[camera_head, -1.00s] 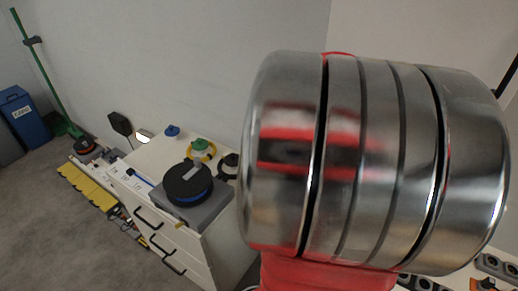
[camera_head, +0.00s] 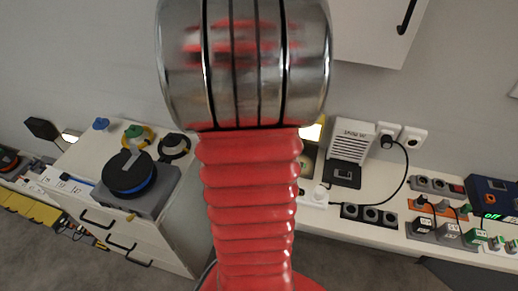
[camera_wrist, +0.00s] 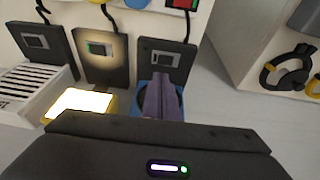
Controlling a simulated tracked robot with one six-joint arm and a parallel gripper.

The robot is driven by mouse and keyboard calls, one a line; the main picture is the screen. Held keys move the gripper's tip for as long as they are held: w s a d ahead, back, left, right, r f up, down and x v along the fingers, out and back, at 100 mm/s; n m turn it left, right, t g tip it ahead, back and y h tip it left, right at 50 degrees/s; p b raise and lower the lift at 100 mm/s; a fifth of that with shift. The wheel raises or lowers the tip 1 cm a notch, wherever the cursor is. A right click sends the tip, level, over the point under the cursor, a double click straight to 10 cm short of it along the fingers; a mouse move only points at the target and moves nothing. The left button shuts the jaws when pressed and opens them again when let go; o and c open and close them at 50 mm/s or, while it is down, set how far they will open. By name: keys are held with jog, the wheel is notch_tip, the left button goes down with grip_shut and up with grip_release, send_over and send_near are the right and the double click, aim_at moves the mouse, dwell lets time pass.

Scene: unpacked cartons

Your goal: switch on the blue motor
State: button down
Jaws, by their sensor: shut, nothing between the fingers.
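In the wrist view, a blue housing with a dark round part (camera_wrist: 176,90), which looks like the blue motor, sits partly hidden behind my gripper. My gripper (camera_wrist: 158,76) is shut and empty, its purple-grey fingers overlapping the housing and pointing at the switch plate behind. That dark switch plate (camera_wrist: 164,60) has a small grey switch and a cable at its top. I cannot tell whether the fingers touch anything. A middle plate (camera_wrist: 103,70) is brightly lit beside it, and a left plate (camera_wrist: 45,62) has a similar switch. In the head view my arm hides the gripper and the blue housing.
A lit yellow lamp (camera_wrist: 80,104) and a white vented box (camera_wrist: 30,88) stand left of the blue housing. The vented box also shows in the head view (camera_head: 352,138), right of my arm. A separate black disc with a blue ring (camera_head: 130,172) sits on the left cabinet.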

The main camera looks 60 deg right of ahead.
jog(key=shift+s+a+x, duration=0.1)
jog(key=shift+a+x, duration=0.1)
jog(key=shift+x, duration=0.75)
jog(key=shift+s+a+x, duration=0.1)
jog(key=shift+a+x, duration=0.05)
jog(key=shift+x, duration=0.8)
jog(key=shift+s+a+x, duration=0.1)
jog(key=shift+a+x, duration=0.1)
jog(key=shift+x, duration=0.75)
jog(key=shift+f, duration=0.15)
